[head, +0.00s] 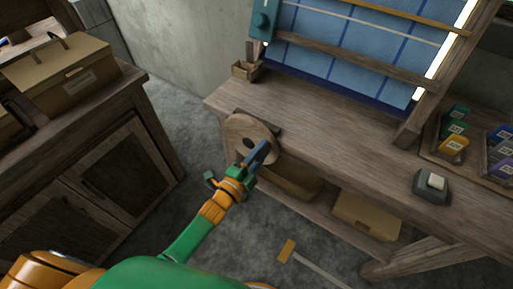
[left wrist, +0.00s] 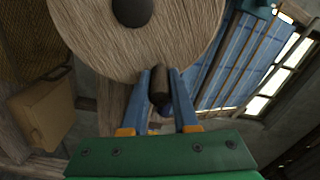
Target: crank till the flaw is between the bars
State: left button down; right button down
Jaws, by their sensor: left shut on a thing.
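The blue cloth (head: 345,92) with darker blue lines hangs on the wooden loom. A lower wooden bar (head: 350,60) and an upper wooden bar (head: 400,17) cross it. A thin pale line runs across the cloth between these bars; I cannot tell for sure that it is the flaw. The round wooden crank wheel (head: 240,128) is at the loom's front left; it also fills the top of the left wrist view (left wrist: 185,45). My left gripper (head: 262,150) is shut on the crank's dark handle (left wrist: 160,84), which sits between its blue fingers. My right gripper is out of view.
A teal box (head: 264,20) is on the loom's left post. A small open box (head: 246,71) stands near it. A grey block-like device (head: 432,187) and a tray of coloured spools or boxes (head: 453,145) are at right. A cabinet (head: 100,160) stands at left.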

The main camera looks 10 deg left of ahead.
aim_at(266, 161)
pick_arm(q)
jog(key=f+m+b, duration=0.2)
jog(key=m, duration=0.1)
jog(key=d+f+m+b, duration=0.1)
jog(key=shift+s+f+m+b, duration=0.25)
jog(key=shift+f+m+b, duration=0.05)
jog(key=shift+f, duration=0.05)
notch_tip(266, 161, down, 4)
jog(key=m+b, duration=0.6)
jog(key=shift+w+a+f, duration=0.1)
jog(key=shift+a+f, duration=0.05)
jog(key=m+b, duration=0.1)
jog(key=f+m+b, duration=0.1)
jog(key=shift+w+a+f+m, duration=0.15)
jog(key=shift+a+f+m, duration=0.05)
jog(key=shift+a+m, duration=0.2)
jog(key=shift+a+f+m+b, duration=0.2)
jog(key=shift+m+b, duration=0.3)
jog(key=shift+b, duration=0.05)
jog(key=shift+w, duration=0.1)
jog(key=c, duration=0.7)
grip_release()
